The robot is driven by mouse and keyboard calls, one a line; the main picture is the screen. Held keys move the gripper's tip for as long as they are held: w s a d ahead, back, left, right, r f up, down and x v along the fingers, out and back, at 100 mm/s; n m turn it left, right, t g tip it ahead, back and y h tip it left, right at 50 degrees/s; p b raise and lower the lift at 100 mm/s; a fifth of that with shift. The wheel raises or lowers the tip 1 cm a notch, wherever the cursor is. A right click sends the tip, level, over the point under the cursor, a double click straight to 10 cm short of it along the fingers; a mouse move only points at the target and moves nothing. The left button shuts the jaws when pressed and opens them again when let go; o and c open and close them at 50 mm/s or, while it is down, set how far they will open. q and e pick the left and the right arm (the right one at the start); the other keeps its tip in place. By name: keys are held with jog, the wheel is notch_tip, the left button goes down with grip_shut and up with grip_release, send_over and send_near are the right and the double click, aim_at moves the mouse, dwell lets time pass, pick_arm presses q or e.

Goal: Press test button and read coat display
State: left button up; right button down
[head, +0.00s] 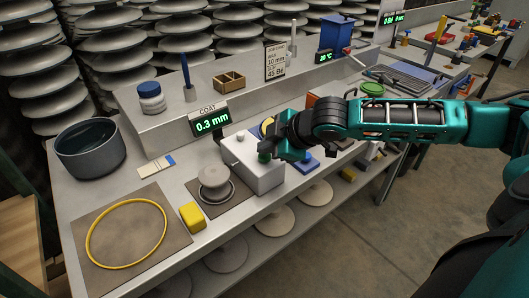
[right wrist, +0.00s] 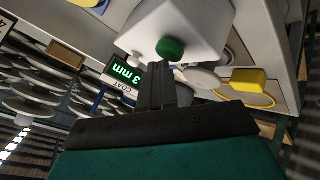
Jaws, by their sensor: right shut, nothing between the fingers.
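The coat display (head: 212,121) stands on the raised ledge, labelled COAT, and reads 0.3 mm in green. It also shows, turned over and partly cut off, in the right wrist view (right wrist: 124,73). A white test box (head: 243,165) stands on the bench, with a round green button (head: 264,157) on it. In the right wrist view the button (right wrist: 170,49) lies just beyond my fingertips. My right gripper (head: 273,148) is shut and empty, right beside the button. I cannot tell whether it touches. My left gripper is not in view.
A grey insulator piece (head: 213,177) on a dark mat and a yellow block (head: 192,216) sit left of the box. A yellow ring (head: 127,264) lies on a brown mat. A grey pot (head: 91,150) stands at the left.

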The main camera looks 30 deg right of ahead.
aim_at(267, 156)
jog(key=shift+f, duration=0.35)
dwell(0.4)
jog(key=shift+r+p, duration=1.15)
jog(key=shift+p, duration=0.2)
notch_tip(267, 156, up, 3)
jog(key=p, duration=0.3)
jog(key=shift+r, duration=1)
